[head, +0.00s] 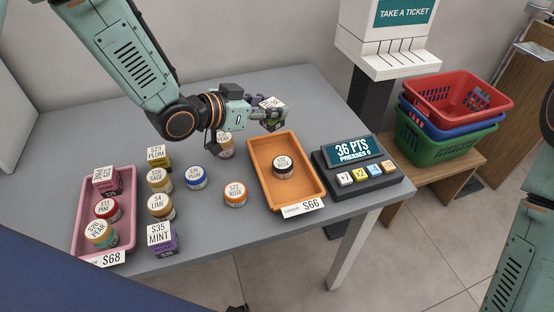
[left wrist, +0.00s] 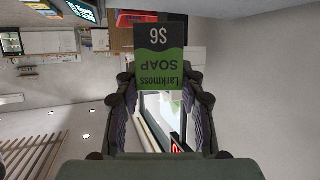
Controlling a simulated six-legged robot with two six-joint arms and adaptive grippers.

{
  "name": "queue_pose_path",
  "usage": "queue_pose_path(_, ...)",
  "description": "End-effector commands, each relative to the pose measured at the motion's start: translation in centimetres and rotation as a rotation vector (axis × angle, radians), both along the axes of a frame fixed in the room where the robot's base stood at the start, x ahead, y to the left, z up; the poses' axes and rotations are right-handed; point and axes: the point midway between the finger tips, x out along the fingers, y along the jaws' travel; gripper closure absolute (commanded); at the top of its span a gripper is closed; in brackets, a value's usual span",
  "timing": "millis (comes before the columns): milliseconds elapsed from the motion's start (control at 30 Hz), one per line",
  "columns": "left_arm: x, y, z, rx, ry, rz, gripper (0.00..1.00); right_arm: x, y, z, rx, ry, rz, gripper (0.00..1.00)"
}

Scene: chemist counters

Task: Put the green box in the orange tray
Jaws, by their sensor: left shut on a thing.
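My left gripper (head: 262,114) is shut on the green box (head: 274,124), which has a pale top label in the head view. In the left wrist view the green and black box (left wrist: 160,62) reads "Larkmoss SOAP $6" upside down, between the two fingers (left wrist: 162,98). In the head view the box shows at the back end of the orange tray (head: 305,166), apparently held above it. My right gripper is out of the head view.
A points console (head: 362,168) stands close to the tray's right side. Several jars and boxes, such as an orange jar (head: 235,194), stand to its left. A pink tray (head: 127,236) holds more goods at far left. The back left of the counter (head: 80,130) is clear.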

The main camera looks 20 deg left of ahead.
Motion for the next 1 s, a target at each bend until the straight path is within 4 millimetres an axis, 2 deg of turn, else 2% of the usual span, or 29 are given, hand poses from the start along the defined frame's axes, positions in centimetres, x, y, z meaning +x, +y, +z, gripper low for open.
queue_pose_path(33, 0.0, 0.0, -1.4, 0.001, 0.004, 0.002, 0.94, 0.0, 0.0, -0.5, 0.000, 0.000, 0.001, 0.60)
queue_pose_path(200, 0.1, -0.1, -4.2, 0.002, 0.001, 0.002, 0.94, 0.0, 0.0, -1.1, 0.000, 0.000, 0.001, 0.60)
queue_pose_path(433, 0.1, -0.1, -5.8, 0.001, 0.000, 0.002, 0.94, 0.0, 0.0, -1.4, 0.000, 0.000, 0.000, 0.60)
queue_pose_path(633, 0.1, 0.0, -8.5, 0.001, 0.001, 0.001, 0.94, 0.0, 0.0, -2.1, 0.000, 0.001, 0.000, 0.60)
queue_pose_path(1000, 0.1, 0.1, -9.0, 0.000, -0.001, 0.000, 0.94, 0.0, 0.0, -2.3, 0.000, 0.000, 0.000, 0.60)
